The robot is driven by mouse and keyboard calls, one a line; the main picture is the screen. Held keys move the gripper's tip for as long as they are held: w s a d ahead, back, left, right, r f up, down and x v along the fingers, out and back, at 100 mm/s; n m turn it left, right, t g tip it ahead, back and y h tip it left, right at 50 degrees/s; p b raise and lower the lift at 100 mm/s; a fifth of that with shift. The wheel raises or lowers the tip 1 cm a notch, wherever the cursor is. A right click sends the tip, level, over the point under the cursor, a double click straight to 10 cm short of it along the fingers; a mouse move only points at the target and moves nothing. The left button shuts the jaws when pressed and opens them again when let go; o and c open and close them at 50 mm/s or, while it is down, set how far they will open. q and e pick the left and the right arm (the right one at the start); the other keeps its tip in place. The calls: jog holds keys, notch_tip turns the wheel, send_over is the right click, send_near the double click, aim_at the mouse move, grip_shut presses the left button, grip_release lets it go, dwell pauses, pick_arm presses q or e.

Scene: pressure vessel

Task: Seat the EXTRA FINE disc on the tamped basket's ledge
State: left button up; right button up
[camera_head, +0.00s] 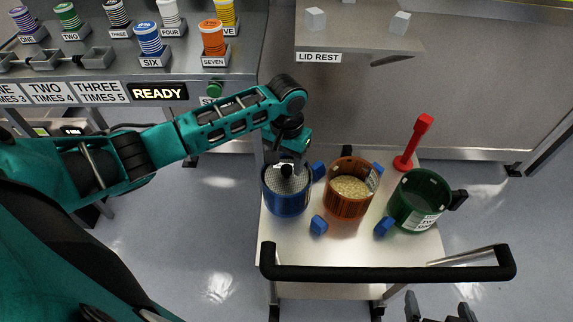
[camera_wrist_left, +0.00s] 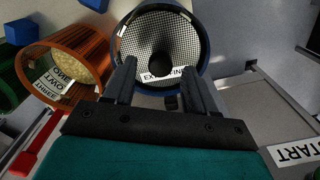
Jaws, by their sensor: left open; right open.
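A mesh disc (camera_head: 287,180) with a black knob (camera_wrist_left: 161,62) lies inside the mouth of the blue basket (camera_head: 287,203). Its white label, partly hidden by the knob and finger, reads as EXTRA FINE in the left wrist view. My left gripper (camera_head: 286,166) is at the blue basket's top. In the left wrist view its fingers (camera_wrist_left: 161,72) stand open on either side of the knob, with gaps visible. Whether the disc lies flat on a ledge cannot be told. My right gripper (camera_head: 439,312) is open and empty at the bottom edge, partly cut off.
An orange basket (camera_head: 348,206) with tan grains and a green basket (camera_head: 419,204) share the cart top (camera_head: 285,246). A red tamper-like tool (camera_head: 414,143) stands behind them. A black cart handle (camera_head: 390,274) runs across the front. The lid rest (camera_head: 350,35) is behind.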

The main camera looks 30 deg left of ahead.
aim_at(287, 169)
pick_arm(q)
notch_tip(287, 169, up, 9)
jog(key=p, duration=0.1)
pick_arm(e)
jog(key=shift+r, duration=0.85)
